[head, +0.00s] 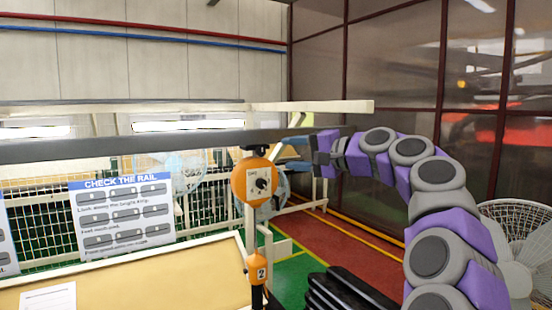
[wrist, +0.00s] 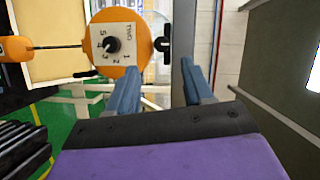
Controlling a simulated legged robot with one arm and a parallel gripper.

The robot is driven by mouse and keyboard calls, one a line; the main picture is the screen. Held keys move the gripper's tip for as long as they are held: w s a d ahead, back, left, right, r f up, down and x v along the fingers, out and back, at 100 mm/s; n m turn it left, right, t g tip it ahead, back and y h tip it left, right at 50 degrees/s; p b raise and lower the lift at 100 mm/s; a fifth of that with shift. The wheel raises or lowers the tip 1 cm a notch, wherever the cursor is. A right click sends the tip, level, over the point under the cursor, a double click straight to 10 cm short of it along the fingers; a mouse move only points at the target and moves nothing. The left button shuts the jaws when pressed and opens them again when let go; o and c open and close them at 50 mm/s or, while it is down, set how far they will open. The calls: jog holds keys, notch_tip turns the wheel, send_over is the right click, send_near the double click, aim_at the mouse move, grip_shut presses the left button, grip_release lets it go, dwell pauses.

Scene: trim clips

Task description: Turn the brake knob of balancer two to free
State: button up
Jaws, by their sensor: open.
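An orange round balancer (head: 241,186) hangs under the grey rail; the orange piece on its cord below (head: 258,270) is marked 2. Its pale face plate carries a black round knob (head: 261,184) with numbers around it. In the wrist view the balancer (wrist: 98,28) appears turned sideways, and the knob (wrist: 113,45) shows clearly. A black part (wrist: 165,45) sits at the balancer's rail end; I cannot tell whether it is a hanger or the brake knob. My gripper (wrist: 160,78) is open and empty, near the balancer's rail end and apart from the knob.
The grey rail (head: 100,146) runs close by my gripper. A "CHECK THE RAIL" board (head: 126,212) and a tan panel (head: 140,275) stand at left. A fan (head: 520,240) stands at right. Green and red floor shows behind.

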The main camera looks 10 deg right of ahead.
jog(key=f+v, duration=0.1)
jog(key=v, duration=0.9)
jog(key=shift+w+d+r+b, duration=0.15)
jog(key=shift+d+r+b, duration=0.15)
jog(key=shift+r+b, duration=0.1)
jog(key=s+a+f+n+g+h+b, duration=0.1)
jog(key=s+a+f+n+g+b, duration=0.2)
jog(key=a+f, duration=0.55)
jog(key=s+a+f+n+g+h+b, duration=0.1)
jog(key=s+a+f+g+b, duration=0.4)
jog(key=f, duration=0.7)
jog(key=s+a+f+n+g+h+b, duration=0.1)
jog(key=s+a+f+n+b, duration=0.15)
jog(key=s+a+f, duration=0.45)
jog(key=s+d+f+g+h+b, duration=0.2)
jog(key=s+f, duration=0.6)
jog(key=f, duration=0.5)
jog(key=s+d+f+n+g+h+b, duration=0.1)
jog(key=s+d+f+g+h+b, duration=0.1)
jog(key=s+f, duration=0.6)
jog(key=s+d+f+g+h+b, duration=0.1)
jog(key=s+d+f+h+b, duration=0.2)
jog(key=f, duration=1.4)
jog(key=s+h+b, duration=0.1)
jog(key=s+b, duration=0.2)
jog(key=s, duration=0.2)
jog(key=shift+s+d+f+n+g, duration=0.3)
jog(key=shift+s+d+n+g, duration=0.05)
jog(key=shift+d+g, duration=0.05)
